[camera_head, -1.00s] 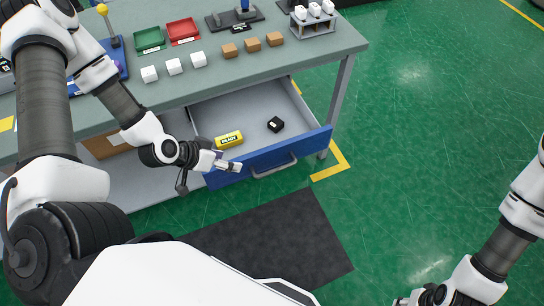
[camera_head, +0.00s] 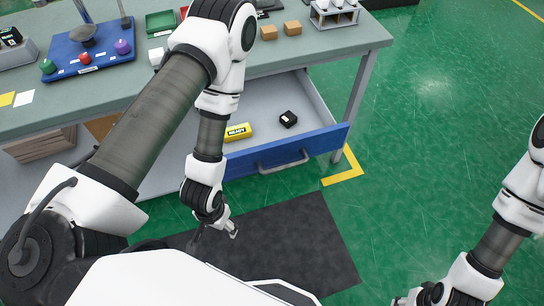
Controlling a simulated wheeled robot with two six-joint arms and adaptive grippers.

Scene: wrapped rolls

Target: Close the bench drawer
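The bench drawer (camera_head: 325,141) with its blue front stands pulled out under the grey-green bench (camera_head: 130,98). Its grey handle (camera_head: 284,164) is on the front face. A yellow roll marked READY (camera_head: 238,132) and a small black box (camera_head: 288,119) lie inside. My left arm covers the drawer's left part. My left gripper (camera_head: 213,235) points down in front of the drawer, over the dark mat, with its fingers spread and empty, apart from the drawer front and handle. My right gripper (camera_head: 402,300) is at the bottom edge, cut off, far from the drawer.
A dark mat (camera_head: 310,240) lies on the green floor before the drawer. A bench leg (camera_head: 357,95) stands right of the drawer. On the bench are a blue tray (camera_head: 62,60), a green bin (camera_head: 160,22) and brown blocks (camera_head: 292,28).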

